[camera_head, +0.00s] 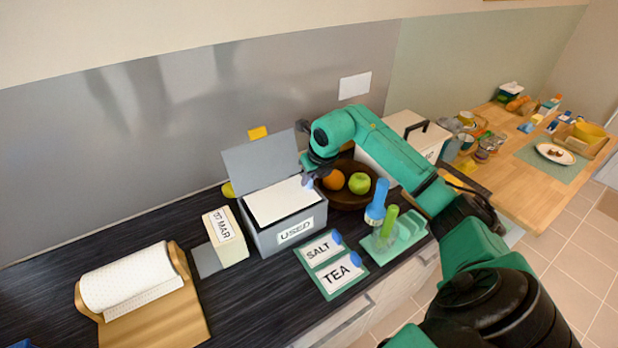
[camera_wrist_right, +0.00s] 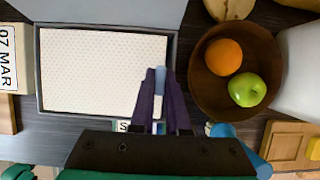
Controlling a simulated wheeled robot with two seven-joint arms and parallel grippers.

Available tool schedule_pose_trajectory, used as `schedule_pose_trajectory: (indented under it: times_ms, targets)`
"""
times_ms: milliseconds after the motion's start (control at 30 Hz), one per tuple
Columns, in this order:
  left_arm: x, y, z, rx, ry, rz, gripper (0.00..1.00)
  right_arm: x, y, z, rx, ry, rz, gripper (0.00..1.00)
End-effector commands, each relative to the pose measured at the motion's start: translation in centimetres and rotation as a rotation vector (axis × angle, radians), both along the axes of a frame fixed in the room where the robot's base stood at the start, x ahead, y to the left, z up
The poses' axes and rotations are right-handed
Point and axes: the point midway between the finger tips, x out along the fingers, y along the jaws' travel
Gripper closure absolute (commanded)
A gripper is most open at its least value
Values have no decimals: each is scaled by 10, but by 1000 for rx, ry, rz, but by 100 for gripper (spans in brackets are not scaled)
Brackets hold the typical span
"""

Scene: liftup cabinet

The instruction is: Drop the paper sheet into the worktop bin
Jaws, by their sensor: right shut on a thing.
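The white dotted paper sheet (camera_head: 276,201) lies flat across the opening of the grey bin (camera_head: 282,236) labelled USED, whose lid (camera_head: 258,163) stands open behind it. In the right wrist view the sheet (camera_wrist_right: 100,75) shows within the bin's rim (camera_wrist_right: 37,80); I cannot tell how far above or below the rim it sits. My right gripper (camera_head: 308,181) is at the sheet's right edge, over the bin's right side, shut on the sheet. Its fingers also show in the wrist view (camera_wrist_right: 160,78). My left gripper is not in view.
A brown bowl (camera_head: 345,196) with an orange and a green apple stands close right of the bin. A block marked 07 MAR (camera_head: 226,238) stands left. SALT and TEA cards (camera_head: 331,263) lie in front. A paper roll (camera_head: 130,277) is at the left.

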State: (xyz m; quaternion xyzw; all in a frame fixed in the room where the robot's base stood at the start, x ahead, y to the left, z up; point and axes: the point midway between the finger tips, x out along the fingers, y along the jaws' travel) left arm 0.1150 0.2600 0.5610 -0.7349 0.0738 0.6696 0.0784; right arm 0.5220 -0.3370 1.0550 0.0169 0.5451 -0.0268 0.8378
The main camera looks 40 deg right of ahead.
Motion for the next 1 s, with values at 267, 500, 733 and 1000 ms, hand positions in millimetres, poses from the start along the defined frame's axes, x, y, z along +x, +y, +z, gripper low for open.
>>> schedule_pose_trajectory:
  times_ms: [267, 500, 733, 1000]
  targets:
    - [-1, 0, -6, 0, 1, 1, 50, 0, 0, -6, 0, 0, 0, 100]
    - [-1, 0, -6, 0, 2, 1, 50, 0, 0, -6, 0, 0, 0, 52]
    - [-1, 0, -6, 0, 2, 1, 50, 0, 0, -6, 0, 0, 0, 52]
    - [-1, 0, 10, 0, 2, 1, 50, 0, 0, 16, 1, -1, -1, 52]
